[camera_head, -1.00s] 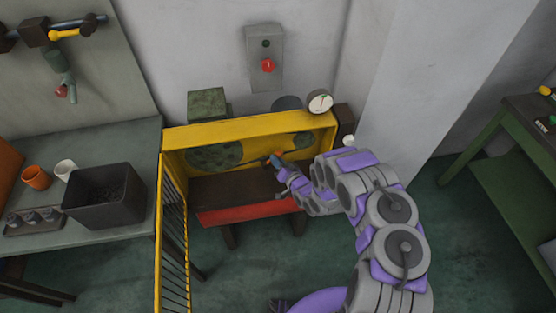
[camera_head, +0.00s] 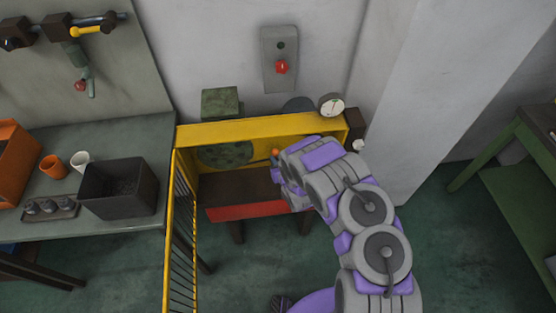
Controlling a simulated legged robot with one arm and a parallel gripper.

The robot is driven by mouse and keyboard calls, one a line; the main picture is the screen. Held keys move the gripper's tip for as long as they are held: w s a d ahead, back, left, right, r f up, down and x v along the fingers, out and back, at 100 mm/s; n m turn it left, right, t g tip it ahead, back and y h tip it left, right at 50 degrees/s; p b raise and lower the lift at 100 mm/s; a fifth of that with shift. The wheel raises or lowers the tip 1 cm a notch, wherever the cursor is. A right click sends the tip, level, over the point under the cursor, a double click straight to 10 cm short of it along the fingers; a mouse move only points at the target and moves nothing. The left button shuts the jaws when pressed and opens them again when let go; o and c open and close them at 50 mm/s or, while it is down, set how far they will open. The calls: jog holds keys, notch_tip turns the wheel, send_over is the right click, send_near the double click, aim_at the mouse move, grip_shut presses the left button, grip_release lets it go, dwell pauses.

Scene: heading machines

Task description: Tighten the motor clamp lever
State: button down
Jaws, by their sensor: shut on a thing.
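The machine (camera_head: 245,132) has a yellow frame, with a dark green pulley wheel (camera_head: 226,156) inside its opening. A small orange-tipped lever (camera_head: 275,153) shows inside the opening, right of the wheel. I take it to be the motor clamp lever; most of it is hidden. My gripper (camera_head: 275,166) is at this lever, shut on it, as far as the small view shows. My grey and purple arm covers the right part of the opening, and the fingers are mostly hidden.
A yellow barred guard (camera_head: 181,235) stands open at the machine's front left. A round gauge (camera_head: 331,105) sits on its top right. A panel with a red button (camera_head: 281,67) hangs behind. A bench with a dark bin (camera_head: 118,190) is at left. The green floor in front is partly clear.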

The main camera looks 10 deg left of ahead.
jog(key=shift+w+a+r, duration=0.15)
jog(key=shift+w+r, duration=0.35)
jog(key=shift+r, duration=0.25)
jog(key=c, duration=1.1)
grip_release()
jog(key=shift+o, duration=0.2)
jog(key=shift+s, duration=0.25)
jog(key=shift+s+f, duration=0.15)
jog(key=shift+f, duration=0.25)
jog(key=p+v, duration=0.4)
jog(key=v, duration=1.3)
jog(key=shift+s, duration=0.15)
